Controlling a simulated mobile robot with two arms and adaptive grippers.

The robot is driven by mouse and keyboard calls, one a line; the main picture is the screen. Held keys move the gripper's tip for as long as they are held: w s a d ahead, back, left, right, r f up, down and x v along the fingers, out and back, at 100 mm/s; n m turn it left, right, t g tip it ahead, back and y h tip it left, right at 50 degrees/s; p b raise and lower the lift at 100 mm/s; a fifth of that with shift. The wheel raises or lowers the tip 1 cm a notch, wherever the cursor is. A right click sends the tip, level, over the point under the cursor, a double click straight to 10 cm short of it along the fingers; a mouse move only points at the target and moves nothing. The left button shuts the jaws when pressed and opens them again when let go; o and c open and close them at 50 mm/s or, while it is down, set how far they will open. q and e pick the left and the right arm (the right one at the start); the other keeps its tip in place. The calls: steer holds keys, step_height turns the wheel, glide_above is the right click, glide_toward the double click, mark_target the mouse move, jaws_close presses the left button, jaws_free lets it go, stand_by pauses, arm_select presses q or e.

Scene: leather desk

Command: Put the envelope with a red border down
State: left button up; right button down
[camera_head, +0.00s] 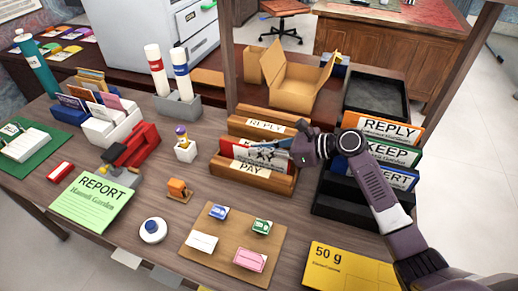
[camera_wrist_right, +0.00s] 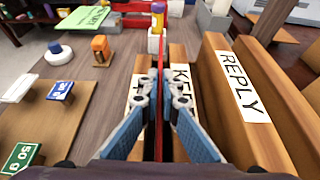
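The red-bordered envelope (camera_head: 228,148) stands upright in the wooden sorter (camera_head: 281,184), between the front PAY panel and the panel behind it. In the right wrist view it is seen edge-on as a thin red strip (camera_wrist_right: 159,110). My right gripper (camera_head: 292,150) is at the envelope's right end; in the wrist view its blue fingers (camera_wrist_right: 160,88) close on both sides of the strip. The envelope's lower part is hidden by the sorter. My left gripper is not in view.
A black sorter (camera_head: 345,196) with REPLY, KEEP and ALERT-like labels stands right of the wooden one. An open cardboard box (camera_head: 295,90) is behind. A small white stand (camera_head: 186,152) is to the left. A board with cards (camera_head: 232,240) and a yellow 50 g envelope (camera_head: 348,268) lie in front.

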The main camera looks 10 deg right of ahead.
steer(key=shift+f, duration=0.1)
steer(key=c, duration=2.2)
jaws_free()
steer(key=shift+o, duration=0.2)
steer(key=v, duration=1.2)
